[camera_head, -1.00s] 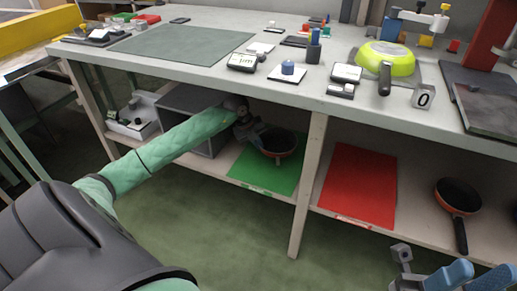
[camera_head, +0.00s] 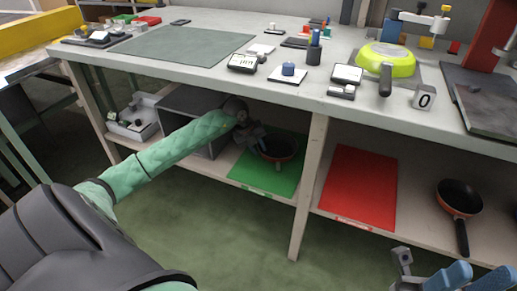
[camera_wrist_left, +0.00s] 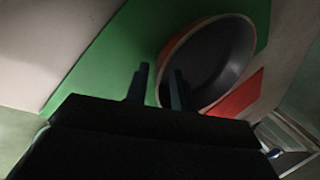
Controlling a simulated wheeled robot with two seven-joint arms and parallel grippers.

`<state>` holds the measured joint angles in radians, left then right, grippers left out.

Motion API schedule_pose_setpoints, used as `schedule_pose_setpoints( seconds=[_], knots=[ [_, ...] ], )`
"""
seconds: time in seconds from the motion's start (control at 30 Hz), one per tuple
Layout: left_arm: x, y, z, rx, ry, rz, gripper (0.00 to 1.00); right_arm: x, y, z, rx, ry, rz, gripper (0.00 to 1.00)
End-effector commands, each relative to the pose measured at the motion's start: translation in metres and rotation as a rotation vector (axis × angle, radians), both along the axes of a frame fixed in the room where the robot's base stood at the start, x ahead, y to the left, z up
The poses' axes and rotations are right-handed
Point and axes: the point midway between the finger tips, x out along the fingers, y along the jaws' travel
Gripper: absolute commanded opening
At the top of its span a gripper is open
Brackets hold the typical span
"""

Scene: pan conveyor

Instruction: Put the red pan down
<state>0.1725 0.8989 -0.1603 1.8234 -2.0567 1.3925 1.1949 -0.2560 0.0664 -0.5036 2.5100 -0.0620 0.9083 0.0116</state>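A red pan (camera_head: 280,147) with a dark inside is over the green mat (camera_head: 262,180) on the lower shelf. My left gripper (camera_head: 257,142) is at the pan's left side. In the left wrist view, its two fingers (camera_wrist_left: 158,85) stand a narrow gap apart, with the pan (camera_wrist_left: 215,58) just beyond, its rim tilted in the picture. I cannot tell whether the pan's base touches the mat. My right gripper (camera_head: 478,277), at the bottom right, has its blue fingers apart and empty.
A second red pan (camera_head: 460,195) lies on the shelf right of the red mat (camera_head: 357,190), which is empty. A table leg (camera_head: 308,190) stands between the mats. The tabletop (camera_head: 215,75) overhangs the shelf; a grey box (camera_head: 190,103) is left of the green mat.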

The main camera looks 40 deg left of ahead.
Motion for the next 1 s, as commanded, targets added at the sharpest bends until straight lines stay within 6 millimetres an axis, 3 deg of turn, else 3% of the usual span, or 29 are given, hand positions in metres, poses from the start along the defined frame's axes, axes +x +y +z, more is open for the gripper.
schedule_pose_setpoints(
  seconds=[0.5,0.73,1.0],
  knots=[
    [-0.028,0.023,0.085,0.003,-0.001,0.0,0.25,-0.001,-0.006,0.026,0.041,-0.014,0.01,0.36],
    [-0.034,0.028,0.103,0.002,0.0,-0.001,0.25,-0.002,-0.007,0.026,0.042,-0.005,-0.005,0.36],
    [-0.035,0.029,0.105,0.001,-0.001,-0.001,0.25,-0.002,-0.007,0.023,0.031,-0.003,-0.006,0.36]
  ],
)
